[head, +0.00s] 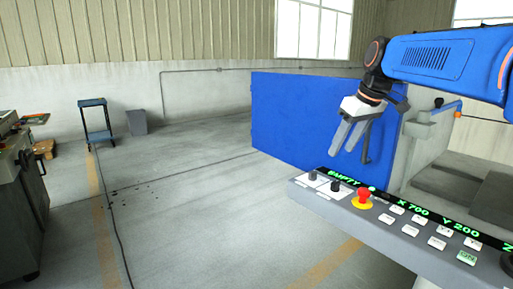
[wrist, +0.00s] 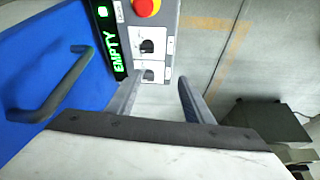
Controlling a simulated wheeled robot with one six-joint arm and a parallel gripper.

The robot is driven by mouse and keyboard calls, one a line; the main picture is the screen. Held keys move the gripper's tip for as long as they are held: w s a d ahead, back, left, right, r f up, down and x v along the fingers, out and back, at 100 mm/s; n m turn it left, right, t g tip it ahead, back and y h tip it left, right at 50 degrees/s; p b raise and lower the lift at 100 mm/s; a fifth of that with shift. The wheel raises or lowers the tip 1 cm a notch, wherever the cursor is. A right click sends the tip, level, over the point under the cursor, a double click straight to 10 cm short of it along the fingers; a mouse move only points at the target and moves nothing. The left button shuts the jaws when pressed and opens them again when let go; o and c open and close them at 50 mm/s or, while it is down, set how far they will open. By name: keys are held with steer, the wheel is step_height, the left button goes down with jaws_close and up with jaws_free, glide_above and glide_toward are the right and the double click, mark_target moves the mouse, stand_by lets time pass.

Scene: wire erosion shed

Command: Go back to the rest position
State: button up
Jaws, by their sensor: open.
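My gripper (head: 342,150) hangs from my blue arm at the right of the head view, pointing down with its two pale fingers apart. Nothing is between them. The gripper also shows in the wrist view (wrist: 160,80), with a gap between the fingers. It is above and behind the left end of a grey control panel (head: 408,245), in front of a blue machine panel (head: 300,118). The control panel shows green text reading EMPTY, X 700 and Y 200.
The control panel carries a red stop button (head: 363,196), black knobs and white keys. A dark handle (wrist: 58,88) is on the blue panel, close to my gripper. A trolley (head: 96,120) and grey bin (head: 137,122) stand far left.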

steer(key=s+d+f+m+h, duration=0.1)
steer(key=s+f+m, duration=0.2)
steer(key=s+f, duration=0.9)
steer(key=s+d+f+m+t+h, duration=0.1)
steer(key=s+f+m, duration=0.1)
steer(key=s+f, duration=1)
steer(key=s, duration=0.6)
steer(key=shift+m, duration=0.4)
